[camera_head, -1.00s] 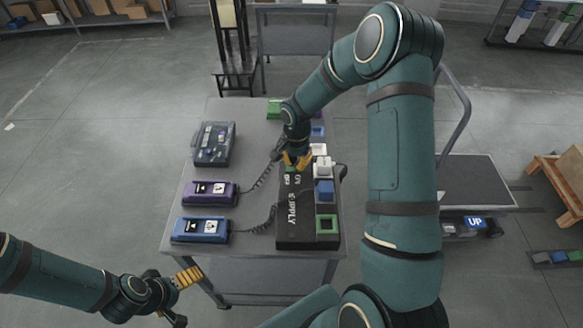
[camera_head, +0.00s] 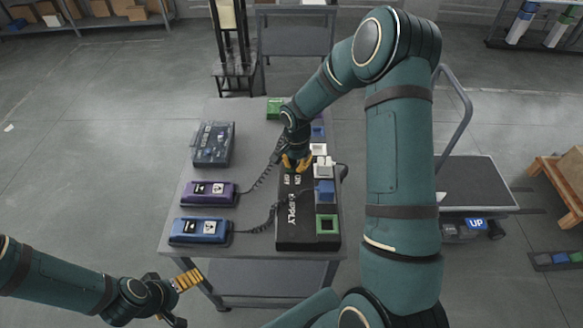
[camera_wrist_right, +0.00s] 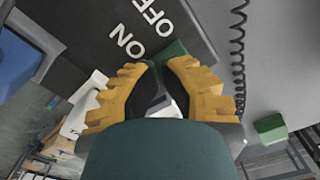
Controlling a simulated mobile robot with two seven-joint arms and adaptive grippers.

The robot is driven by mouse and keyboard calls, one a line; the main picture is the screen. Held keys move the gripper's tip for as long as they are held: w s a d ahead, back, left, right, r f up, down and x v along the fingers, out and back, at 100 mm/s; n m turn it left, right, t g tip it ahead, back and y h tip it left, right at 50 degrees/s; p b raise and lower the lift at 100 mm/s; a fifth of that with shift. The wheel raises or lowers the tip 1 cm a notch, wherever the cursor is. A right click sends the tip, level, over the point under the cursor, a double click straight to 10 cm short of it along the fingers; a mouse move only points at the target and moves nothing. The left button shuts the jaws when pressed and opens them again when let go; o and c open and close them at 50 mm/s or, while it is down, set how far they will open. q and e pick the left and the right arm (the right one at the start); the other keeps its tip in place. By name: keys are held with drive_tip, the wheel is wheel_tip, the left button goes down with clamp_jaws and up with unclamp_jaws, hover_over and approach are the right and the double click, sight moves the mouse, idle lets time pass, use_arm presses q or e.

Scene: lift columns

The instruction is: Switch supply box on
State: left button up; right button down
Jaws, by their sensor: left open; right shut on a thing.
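The supply box (camera_head: 294,238) is a long black box on the right side of the table, with white SUPPLY, ON and OFF lettering. My right gripper (camera_head: 296,163) is over its far part, beside the ON and OFF labels. In the right wrist view the gripper (camera_wrist_right: 155,68) is shut at the box's switch, at the ON end of the lettering. A green part (camera_wrist_right: 175,50) shows just beyond the fingertips; the fingers hide most of the switch. My left gripper (camera_head: 187,280) is open and empty, left of the table's near edge.
Blue (camera_head: 200,230) and purple (camera_head: 208,194) pendants with coiled cables lie at the table's left, near a clear-lidded case (camera_head: 213,145). White and blue blocks (camera_head: 324,190) and a green-framed socket (camera_head: 327,224) line the box's right side. A cart (camera_head: 475,185) stands to the right.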

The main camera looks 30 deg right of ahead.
drive_tip(key=shift+f, duration=0.15)
drive_tip(key=shift+r+p, duration=1.85)
drive_tip(key=shift+r, duration=1.75)
drive_tip(key=shift+f, duration=0.1)
